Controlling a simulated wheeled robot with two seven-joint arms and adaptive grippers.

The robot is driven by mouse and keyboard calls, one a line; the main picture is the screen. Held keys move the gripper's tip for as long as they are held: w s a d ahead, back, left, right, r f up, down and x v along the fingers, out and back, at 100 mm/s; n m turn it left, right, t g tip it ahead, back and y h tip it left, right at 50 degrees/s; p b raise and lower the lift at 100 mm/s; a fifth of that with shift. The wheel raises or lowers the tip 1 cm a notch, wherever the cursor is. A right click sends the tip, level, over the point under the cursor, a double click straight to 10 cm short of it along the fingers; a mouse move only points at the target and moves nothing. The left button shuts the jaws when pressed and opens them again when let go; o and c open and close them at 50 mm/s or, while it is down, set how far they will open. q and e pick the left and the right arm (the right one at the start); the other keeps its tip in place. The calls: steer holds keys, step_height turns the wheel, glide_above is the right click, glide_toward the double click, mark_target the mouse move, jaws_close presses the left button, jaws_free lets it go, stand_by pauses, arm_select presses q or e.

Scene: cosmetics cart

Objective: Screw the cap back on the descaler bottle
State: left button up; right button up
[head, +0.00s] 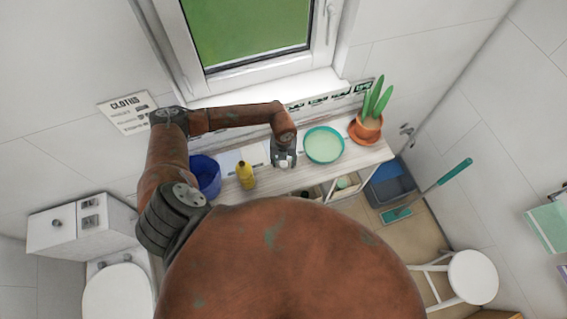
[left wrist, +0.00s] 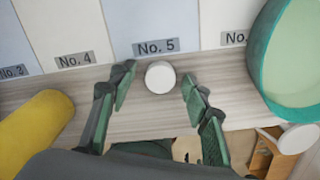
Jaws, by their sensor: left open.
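The yellow bottle (head: 246,177) stands on the wooden counter (head: 355,160), left of my left gripper (head: 285,161). Part of it also shows at the left edge of the left wrist view (left wrist: 38,128). It is too small to tell whether its top is bare. My left gripper (left wrist: 157,92) is open, with a finger on either side of the cap and gaps between. My right gripper is not in view.
A blue bucket (head: 206,178) stands left of the bottle. A teal-rimmed bowl (head: 323,145) is right of my gripper, and a potted plant (head: 367,128) is at the counter's right end. Below are a storage bin (head: 390,186) and a white stool (head: 472,276).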

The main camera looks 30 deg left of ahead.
mark_target(285, 164)
arm_select(q)
steer(key=shift+c, duration=0.2)
steer(key=c, duration=0.8)
steer(key=shift+o, duration=0.2)
steer(key=shift+r, duration=0.15)
steer(key=shift+r+b, duration=0.3)
steer(key=shift+d+r+b, duration=0.25)
steer(key=shift+r+b, duration=0.4)
steer(key=shift+r, duration=0.6)
steer(key=s+d+r+b, duration=0.3)
steer(key=d+r, duration=0.6)
steer(key=d, duration=0.4)
steer(key=shift+s+r, duration=0.3)
steer(key=shift+s, duration=0.3)
